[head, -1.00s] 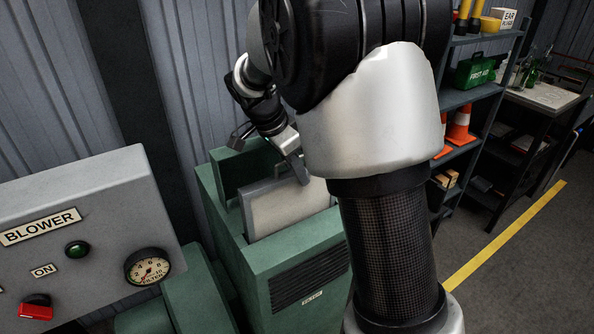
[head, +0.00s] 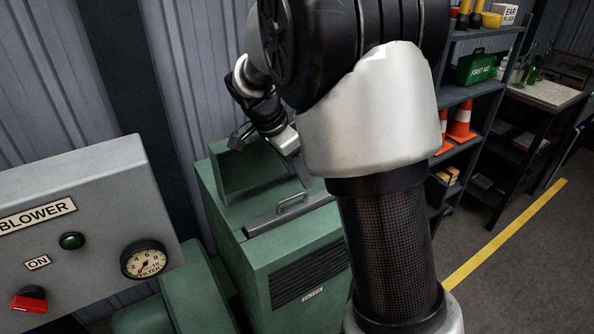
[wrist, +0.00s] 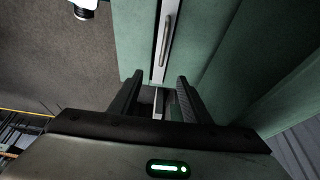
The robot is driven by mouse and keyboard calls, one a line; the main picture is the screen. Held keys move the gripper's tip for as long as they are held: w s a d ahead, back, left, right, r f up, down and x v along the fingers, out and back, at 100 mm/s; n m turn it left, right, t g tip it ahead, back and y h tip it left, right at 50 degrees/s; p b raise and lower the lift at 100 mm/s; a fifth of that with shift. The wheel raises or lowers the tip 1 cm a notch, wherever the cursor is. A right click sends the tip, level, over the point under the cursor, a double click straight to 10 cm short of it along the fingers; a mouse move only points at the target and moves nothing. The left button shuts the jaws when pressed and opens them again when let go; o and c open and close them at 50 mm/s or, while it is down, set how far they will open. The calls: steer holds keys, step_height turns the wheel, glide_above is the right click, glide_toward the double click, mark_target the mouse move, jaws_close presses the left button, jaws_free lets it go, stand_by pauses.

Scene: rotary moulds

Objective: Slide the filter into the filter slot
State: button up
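The filter (head: 262,225) sits down in the slot of the green housing (head: 262,262). Only its grey top bar and metal handle (head: 292,204) show; its pale panel is hidden inside. In the wrist view the filter's grey bar (wrist: 157,68) and its handle (wrist: 167,38) lie ahead of the fingers. My gripper (wrist: 158,83) is open, with its two dark fingers apart and nothing held between them. In the head view my gripper (head: 271,152) hangs above the housing, behind the handle and clear of it. My arm hides the housing's right side.
A grey blower panel (head: 90,165) with a red switch (head: 29,303), a green lamp (head: 72,241) and a round gauge (head: 144,260) stands at the left. A shelf (head: 468,95) with cones and a first aid box is at the right. Floor is clear beyond the yellow line.

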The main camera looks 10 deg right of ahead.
steer(key=shift+s+f, duration=0.1)
steer(key=p+v, duration=0.2)
steer(key=v, duration=1.5)
steer(key=s+d+r+n+t+y+p, duration=0.2)
steer(key=s+d+r+n+y+p, duration=0.15)
steer(key=s+r+n+p, duration=0.55)
steer(key=s+d+f+n+t+p, duration=0.1)
steer(key=s+n, duration=0.4)
steer(key=s, duration=0.9)
steer(key=shift+s+f+t+y, duration=0.2)
steer(key=shift+f+t+y, duration=0.15)
steer(key=shift+f+t, duration=0.25)
steer(key=shift+d, duration=0.15)
